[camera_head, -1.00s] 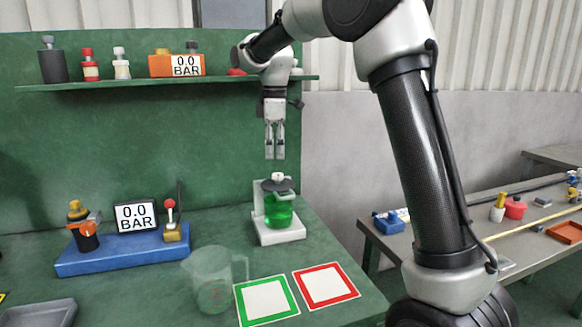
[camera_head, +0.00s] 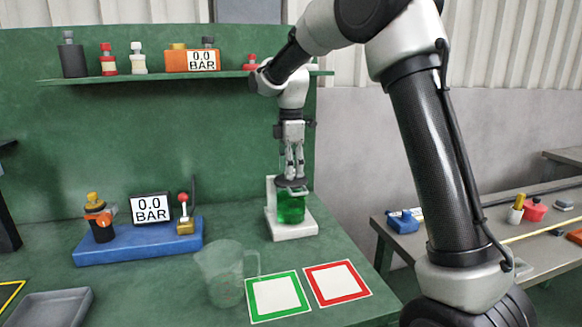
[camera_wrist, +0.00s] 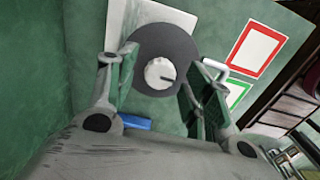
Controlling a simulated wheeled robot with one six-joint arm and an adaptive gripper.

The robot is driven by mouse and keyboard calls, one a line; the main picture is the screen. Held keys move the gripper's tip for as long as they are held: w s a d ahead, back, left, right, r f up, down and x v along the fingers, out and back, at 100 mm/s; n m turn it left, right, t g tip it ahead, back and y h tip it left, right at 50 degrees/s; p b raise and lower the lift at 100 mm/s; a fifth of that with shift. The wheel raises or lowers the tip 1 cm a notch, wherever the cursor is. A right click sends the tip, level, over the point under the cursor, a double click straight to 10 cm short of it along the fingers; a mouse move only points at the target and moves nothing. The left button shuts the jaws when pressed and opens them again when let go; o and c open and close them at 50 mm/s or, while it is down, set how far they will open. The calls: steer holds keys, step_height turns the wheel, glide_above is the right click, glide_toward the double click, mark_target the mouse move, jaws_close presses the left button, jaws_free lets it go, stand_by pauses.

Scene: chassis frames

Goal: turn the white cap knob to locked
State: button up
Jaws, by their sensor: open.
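The white cap knob (camera_wrist: 160,74) sits in the middle of a dark round lid in the wrist view, with a dark mark on its right side. The lid (camera_wrist: 148,47) tops a green container (camera_head: 291,208) on a white stand (camera_head: 296,229) at the bench's right. My gripper (camera_head: 294,174) points down just above the lid in the head view. Its two fingers are open, one on each side of the knob (camera_wrist: 155,85), with gaps showing between them and the knob. In the head view the fingers hide the knob.
A clear beaker (camera_head: 224,275) stands in front left of the stand. Green-framed (camera_head: 278,297) and red-framed (camera_head: 337,283) cards lie in front. A blue base (camera_head: 140,247) with a gauge is to the left. The shelf (camera_head: 140,77) is above and behind.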

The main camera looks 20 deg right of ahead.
steer(key=c, duration=1.1)
steer(key=shift+o, duration=0.2)
steer(key=shift+m, duration=0.4)
steer(key=m, duration=1.2)
steer(key=shift+m, duration=0.4)
steer(key=m, duration=0.4)
steer(key=shift+m, duration=0.3)
